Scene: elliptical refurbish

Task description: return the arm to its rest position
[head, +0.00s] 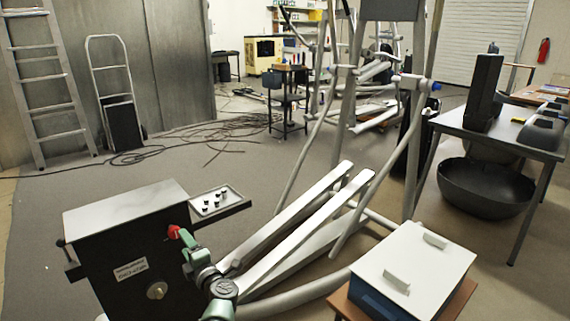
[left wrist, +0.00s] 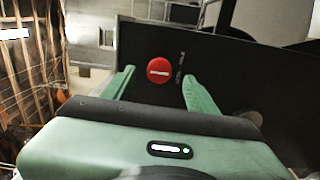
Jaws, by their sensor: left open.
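My left gripper (head: 180,240) is in the lower left of the head view, close to the side of a black cabinet (head: 125,262). In the left wrist view its two green fingers (left wrist: 160,90) are spread apart with nothing held between them. A red round knob (left wrist: 158,69) with a white bar shows between and beyond the fingers on a black panel. The red knob also shows in the head view (head: 174,231), just by the gripper. I cannot tell whether a finger touches it. My right gripper is not in view.
A small tray with black knobs (head: 218,203) juts from the cabinet. Right of my arm are the elliptical machine's pale rails (head: 300,215) and a white-lidded box (head: 415,265) on a small wooden table. A grey table (head: 510,130) stands at right. Cables (head: 200,135) lie on the floor behind.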

